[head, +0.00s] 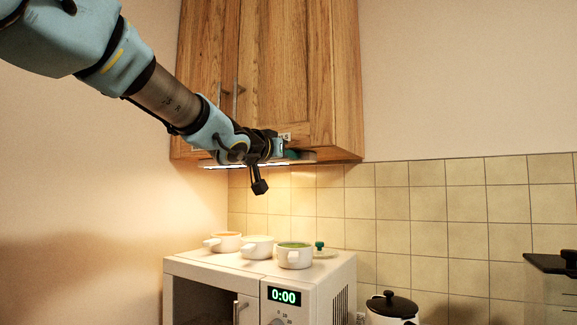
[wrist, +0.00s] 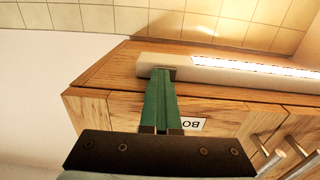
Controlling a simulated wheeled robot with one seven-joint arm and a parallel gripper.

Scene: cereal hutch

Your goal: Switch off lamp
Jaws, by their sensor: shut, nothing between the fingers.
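The lamp (head: 237,166) is a slim strip fixed under the wooden wall cabinet, and it is lit. In the wrist view its pale housing (wrist: 190,63) runs along the cabinet's underside edge, with the glowing white strip towards the right. My gripper (wrist: 162,72) has its two green fingers together, with nothing between them. The fingertips lie at the unlit end of the housing, over a small dark patch that may be the switch; the fingers partly hide it. I cannot tell whether they touch. In the head view my gripper (head: 291,154) is at the cabinet's lower front edge, mostly behind my wrist.
The wooden cabinet (head: 290,70) has metal door handles (head: 237,98) and a partly hidden label (wrist: 190,124). Air between cabinet and microwave is free.

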